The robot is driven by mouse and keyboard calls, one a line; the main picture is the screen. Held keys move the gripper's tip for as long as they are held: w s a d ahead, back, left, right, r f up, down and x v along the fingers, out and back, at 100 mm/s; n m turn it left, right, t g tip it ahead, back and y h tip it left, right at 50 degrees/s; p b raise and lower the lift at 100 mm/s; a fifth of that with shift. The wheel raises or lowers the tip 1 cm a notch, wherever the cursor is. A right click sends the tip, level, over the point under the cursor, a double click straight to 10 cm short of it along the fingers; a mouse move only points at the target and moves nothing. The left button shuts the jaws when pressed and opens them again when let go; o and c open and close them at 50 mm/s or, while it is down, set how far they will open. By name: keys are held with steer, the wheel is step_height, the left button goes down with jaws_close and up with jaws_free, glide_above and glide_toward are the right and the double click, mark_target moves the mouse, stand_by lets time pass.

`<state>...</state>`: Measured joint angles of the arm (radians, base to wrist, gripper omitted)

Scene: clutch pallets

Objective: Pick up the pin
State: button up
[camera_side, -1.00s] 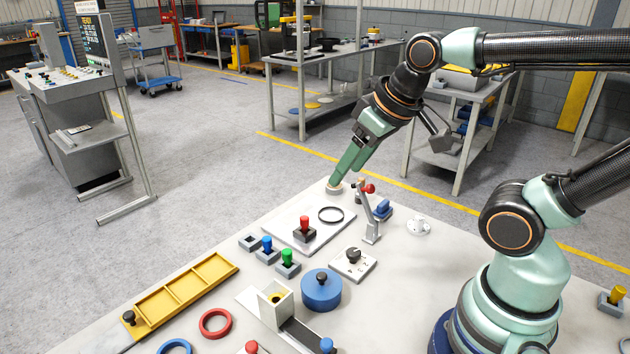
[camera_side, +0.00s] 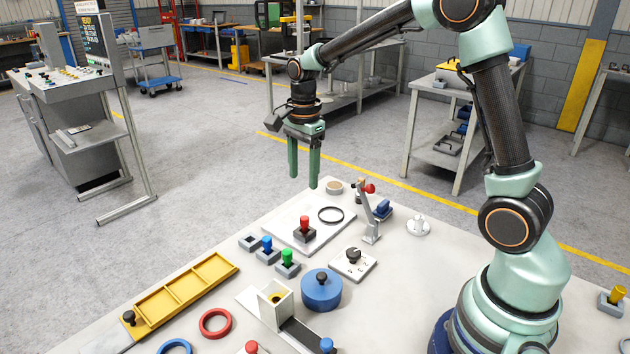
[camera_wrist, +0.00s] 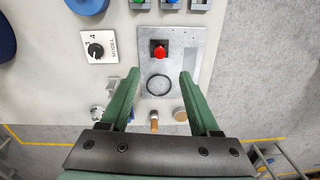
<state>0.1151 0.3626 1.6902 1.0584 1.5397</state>
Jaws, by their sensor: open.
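I cannot tell for sure which piece is the pin; several coloured pegs stand on the table. A red-headed pin (camera_side: 304,222) stands upright in a dark square block (camera_side: 305,236) on a grey plate (camera_side: 328,231). It also shows in the wrist view (camera_wrist: 159,51). A blue peg (camera_side: 267,243) and a green peg (camera_side: 287,255) stand in grey blocks to its left. My gripper (camera_side: 303,182) is open and empty, its fingers pointing down, above and beyond the plate. In the wrist view my fingers (camera_wrist: 160,73) are apart on either side of the plate, holding nothing.
A black ring (camera_side: 330,215) lies on the plate. A small round tan piece (camera_side: 335,186) sits at the far corner. A dial block (camera_side: 352,260) and a blue cylinder (camera_side: 321,290) are nearer.

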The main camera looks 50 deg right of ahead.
mark_target(304, 218)
steer(key=shift+m, duration=0.6)
steer(key=f, duration=1.3)
steer(key=shift+w+d+f, duration=0.2)
steer(key=shift+d+f, duration=0.05)
jaws_close()
